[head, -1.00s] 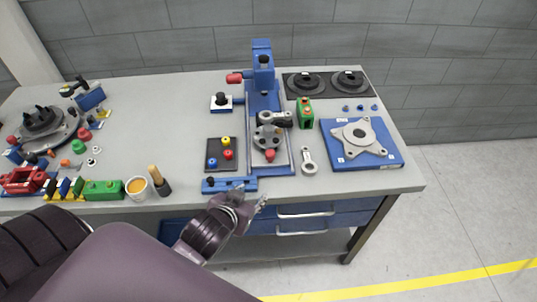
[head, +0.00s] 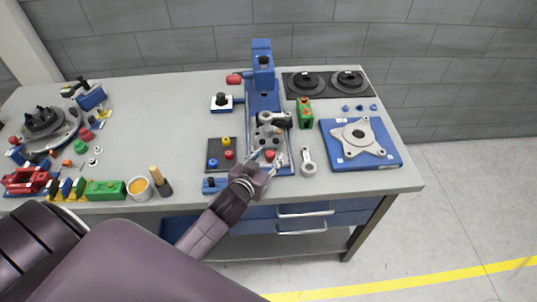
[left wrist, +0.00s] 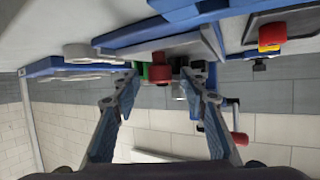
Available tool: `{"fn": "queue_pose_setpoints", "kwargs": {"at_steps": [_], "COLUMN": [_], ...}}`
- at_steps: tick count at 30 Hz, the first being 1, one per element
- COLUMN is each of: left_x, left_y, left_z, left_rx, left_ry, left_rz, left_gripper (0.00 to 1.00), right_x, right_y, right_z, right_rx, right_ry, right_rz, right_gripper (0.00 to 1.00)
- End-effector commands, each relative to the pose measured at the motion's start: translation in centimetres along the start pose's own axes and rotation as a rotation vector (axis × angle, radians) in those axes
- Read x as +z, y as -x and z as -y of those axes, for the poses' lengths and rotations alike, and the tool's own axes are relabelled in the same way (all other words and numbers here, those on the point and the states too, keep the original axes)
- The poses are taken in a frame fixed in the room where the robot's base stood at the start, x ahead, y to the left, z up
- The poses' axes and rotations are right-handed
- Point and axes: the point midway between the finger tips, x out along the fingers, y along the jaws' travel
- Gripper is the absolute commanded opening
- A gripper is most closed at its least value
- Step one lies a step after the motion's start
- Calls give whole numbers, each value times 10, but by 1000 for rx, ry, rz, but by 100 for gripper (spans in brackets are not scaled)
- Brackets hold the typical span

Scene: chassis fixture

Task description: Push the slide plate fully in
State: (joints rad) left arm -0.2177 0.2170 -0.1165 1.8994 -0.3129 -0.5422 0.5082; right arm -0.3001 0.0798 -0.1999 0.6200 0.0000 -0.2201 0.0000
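The slide plate (head: 285,144) is the light grey plate on the blue rail fixture (head: 262,78) at the table's middle. It carries a grey disc with holes (head: 267,133) and a red knob (head: 270,155) at its front end. My left gripper (head: 268,158) is open, with its fingers on either side of the red knob at the plate's near end. In the left wrist view the red knob (left wrist: 160,72) shows between the open fingertips (left wrist: 160,80), and contact cannot be told. My right gripper is not in view.
A dark tray with coloured knobs (head: 213,160) lies left of the fixture, and a blue bar (head: 212,185) lies in front. A metal rod (head: 308,162), a green block (head: 305,111) and a blue plate with a star-shaped part (head: 340,158) stand to the right.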

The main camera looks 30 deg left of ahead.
Motion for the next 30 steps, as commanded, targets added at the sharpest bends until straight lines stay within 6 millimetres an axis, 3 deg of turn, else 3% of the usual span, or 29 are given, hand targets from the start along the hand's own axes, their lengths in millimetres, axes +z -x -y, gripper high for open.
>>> {"fn": "queue_pose_setpoints", "kwargs": {"at_steps": [12,23,30], "left_x": [0,0,0], "left_y": [-8,-8,-8], "left_z": [0,0,0], "left_rx": [0,0,-1], "left_ry": [0,0,0], "left_rz": [1,1,1], "left_gripper": [39,0,0], "right_x": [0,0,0], "right_y": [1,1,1], "right_z": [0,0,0], "right_rx": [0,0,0], "right_ry": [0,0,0], "right_rz": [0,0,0], "right_gripper": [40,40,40]}}
